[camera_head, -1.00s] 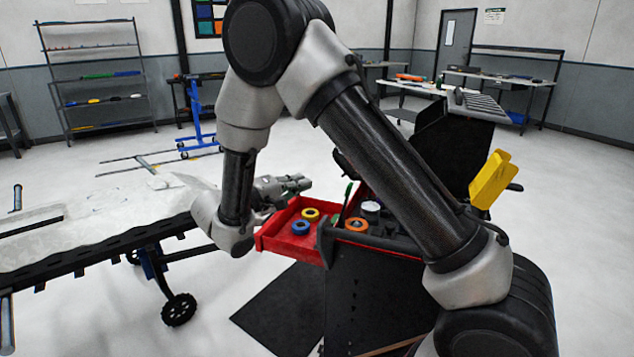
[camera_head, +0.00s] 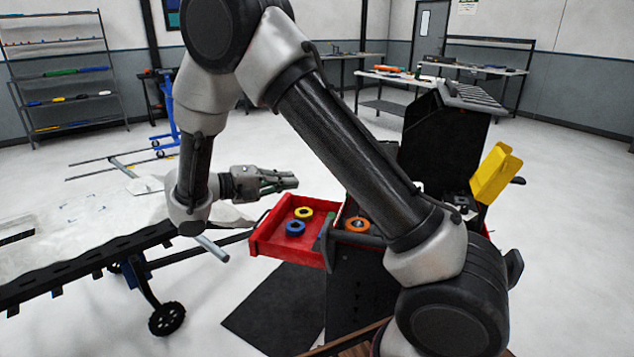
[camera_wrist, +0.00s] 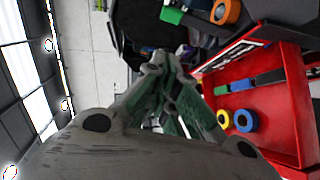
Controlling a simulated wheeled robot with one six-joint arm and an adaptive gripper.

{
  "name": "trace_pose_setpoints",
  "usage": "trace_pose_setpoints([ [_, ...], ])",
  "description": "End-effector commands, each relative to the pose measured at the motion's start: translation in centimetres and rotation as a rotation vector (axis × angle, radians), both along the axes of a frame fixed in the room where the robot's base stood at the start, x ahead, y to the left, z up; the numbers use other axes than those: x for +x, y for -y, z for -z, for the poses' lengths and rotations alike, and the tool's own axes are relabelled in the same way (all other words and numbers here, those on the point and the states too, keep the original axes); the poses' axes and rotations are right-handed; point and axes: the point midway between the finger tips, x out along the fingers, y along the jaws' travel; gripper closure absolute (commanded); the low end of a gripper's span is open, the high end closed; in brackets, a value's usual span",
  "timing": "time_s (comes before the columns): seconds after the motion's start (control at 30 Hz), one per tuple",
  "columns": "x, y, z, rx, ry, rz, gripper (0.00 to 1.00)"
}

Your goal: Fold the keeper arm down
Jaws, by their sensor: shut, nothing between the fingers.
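My gripper (camera_head: 290,182) is shut and empty, pointing right, in the air above the red drawer (camera_head: 262,245). In the wrist view its fingertips (camera_wrist: 165,62) are together, with the red drawer (camera_wrist: 292,85) to their right. I cannot identify the keeper arm with certainty. A grey rod (camera_head: 213,248) slants down beside the long table, below my wrist; I cannot tell whether it is the keeper arm. My own arm hides part of the black cart (camera_head: 355,295).
The drawer holds a yellow tape roll (camera_head: 303,212) and a blue one (camera_head: 295,228). An orange roll (camera_head: 357,225) sits on the cart. The wheeled table (camera_head: 75,262) stands at left. A yellow piece (camera_head: 495,172) stands at right.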

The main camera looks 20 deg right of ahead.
Motion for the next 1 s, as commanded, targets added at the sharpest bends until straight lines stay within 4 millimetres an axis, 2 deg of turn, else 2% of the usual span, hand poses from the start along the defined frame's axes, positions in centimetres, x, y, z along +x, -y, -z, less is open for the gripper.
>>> trace_pose_setpoints([
  [0.17,0.1,2.6,0.4,-0.001,-0.001,0.004,1.00],
  [0.5,0.7,9.7,1.5,0.000,-0.002,0.004,1.00],
  [0.73,-1.3,11.8,2.2,0.000,-0.001,0.001,1.00],
  [1.0,-1.8,12.4,2.3,0.000,0.001,0.000,1.00],
])
